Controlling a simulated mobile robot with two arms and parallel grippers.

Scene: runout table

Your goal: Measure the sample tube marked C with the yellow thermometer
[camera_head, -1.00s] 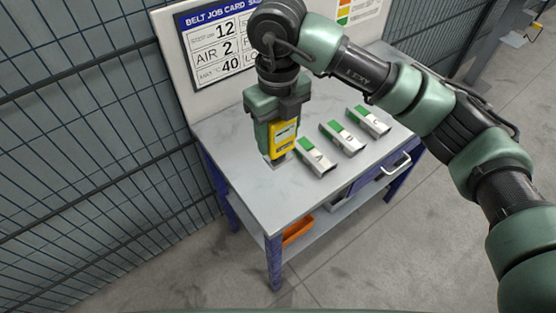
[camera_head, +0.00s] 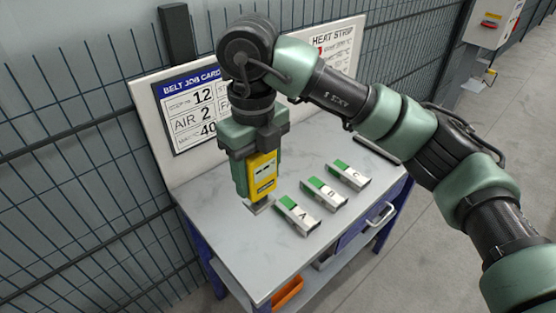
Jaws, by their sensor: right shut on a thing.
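My right gripper (camera_head: 252,146) is shut on the yellow thermometer (camera_head: 263,174) and holds it upright, display facing forward, at the left part of the table. The thermometer's lower end is close to the tabletop; I cannot tell whether it touches. Three white and green sample tubes lie in a slanting row to its right. The tube marked A (camera_head: 303,218) is nearest the thermometer. The middle tube (camera_head: 328,194) has a letter that looks like D or B. The tube marked C (camera_head: 352,176) is farthest right. My left gripper is not in view.
The grey table (camera_head: 240,255) has bare surface at the front left. A back panel carries the belt job card (camera_head: 200,110) and a heat strip chart (camera_head: 335,45). A dark bar (camera_head: 376,150) lies at the far right edge. An orange bin (camera_head: 287,292) sits below.

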